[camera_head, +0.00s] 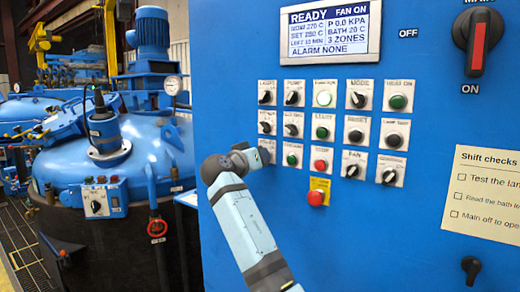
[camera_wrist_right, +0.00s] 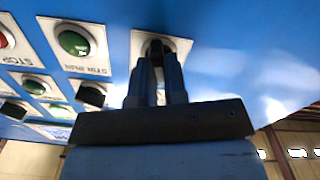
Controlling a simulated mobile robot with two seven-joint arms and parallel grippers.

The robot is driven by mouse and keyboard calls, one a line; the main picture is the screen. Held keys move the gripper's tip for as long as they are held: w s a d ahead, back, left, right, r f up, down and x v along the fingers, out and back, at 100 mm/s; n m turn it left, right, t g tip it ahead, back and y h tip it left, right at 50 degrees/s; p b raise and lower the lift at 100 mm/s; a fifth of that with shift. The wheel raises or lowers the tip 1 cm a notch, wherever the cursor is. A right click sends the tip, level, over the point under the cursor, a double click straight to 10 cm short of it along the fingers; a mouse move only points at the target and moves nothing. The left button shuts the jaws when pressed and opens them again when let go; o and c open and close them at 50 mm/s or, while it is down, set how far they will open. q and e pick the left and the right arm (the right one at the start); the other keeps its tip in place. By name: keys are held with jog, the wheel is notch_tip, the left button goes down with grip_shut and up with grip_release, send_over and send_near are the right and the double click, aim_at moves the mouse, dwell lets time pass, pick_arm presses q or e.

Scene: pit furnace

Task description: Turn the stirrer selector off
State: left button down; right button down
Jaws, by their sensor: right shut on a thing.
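A selector on a pale square plate sits at the left end of the lowest row of controls on the blue panel. In the right wrist view its plate (camera_wrist_right: 178,46) and dark knob are between my fingertips, with the knob largely covered. Its label and pointer direction cannot be read. My right gripper (camera_head: 255,157) is shut on this knob, as the right wrist view (camera_wrist_right: 158,62) also shows. The green lamp (camera_wrist_right: 74,43) beside it is labelled STIR RUN in the wrist view. My left gripper is not in view.
Several knobs, lamps and buttons crowd above and right of my gripper, including a red stop button (camera_head: 320,164) and an emergency button (camera_head: 317,197) on yellow. A display (camera_head: 331,32) is above. A blue furnace vessel (camera_head: 100,158) stands left.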

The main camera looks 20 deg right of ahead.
jog(key=shift+r+n+p, duration=0.1)
jog(key=shift+n+p, duration=0.3)
jog(key=shift+n, duration=0.3)
jog(key=c, duration=1.2)
grip_release()
jog(key=shift+o, duration=0.2)
jog(key=v, duration=1.4)
jog(key=shift+b, duration=0.4)
